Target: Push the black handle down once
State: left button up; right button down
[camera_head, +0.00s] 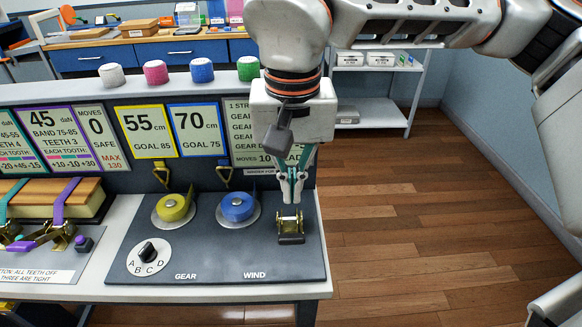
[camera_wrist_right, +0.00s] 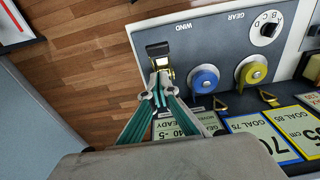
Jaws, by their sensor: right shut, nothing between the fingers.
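The black handle (camera_head: 291,239) belongs to a small brass-coloured ratchet (camera_head: 289,221) at the right end of the dark panel. In the right wrist view, the black handle (camera_wrist_right: 158,48) lies just beyond my fingertips. My right gripper (camera_head: 291,198) points down with its fingers closed and empty. Its tips are at or just above the ratchet's far side; I cannot tell whether they touch it. The gripper also shows in the right wrist view (camera_wrist_right: 160,92), with its tips close to the brass part. My left gripper is in neither view.
The panel (camera_head: 225,270) also carries a blue tape reel (camera_head: 238,208), a yellow tape reel (camera_head: 173,208) and a lettered dial (camera_head: 148,256). An upright board with signs (camera_head: 145,130) stands behind. Open wooden floor (camera_head: 420,230) lies right of the panel.

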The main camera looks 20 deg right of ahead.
aim_at(292, 235)
jog(key=f, duration=0.2)
jog(key=s+f, duration=0.1)
jog(key=f, duration=0.2)
jog(key=shift+s+a+f, duration=0.1)
jog(key=shift+a+f, duration=0.05)
jog(key=shift+a, duration=0.05)
jog(key=shift+s+a+f, duration=0.1)
jog(key=shift+s+f, duration=0.15)
jog(key=shift+f, duration=0.15)
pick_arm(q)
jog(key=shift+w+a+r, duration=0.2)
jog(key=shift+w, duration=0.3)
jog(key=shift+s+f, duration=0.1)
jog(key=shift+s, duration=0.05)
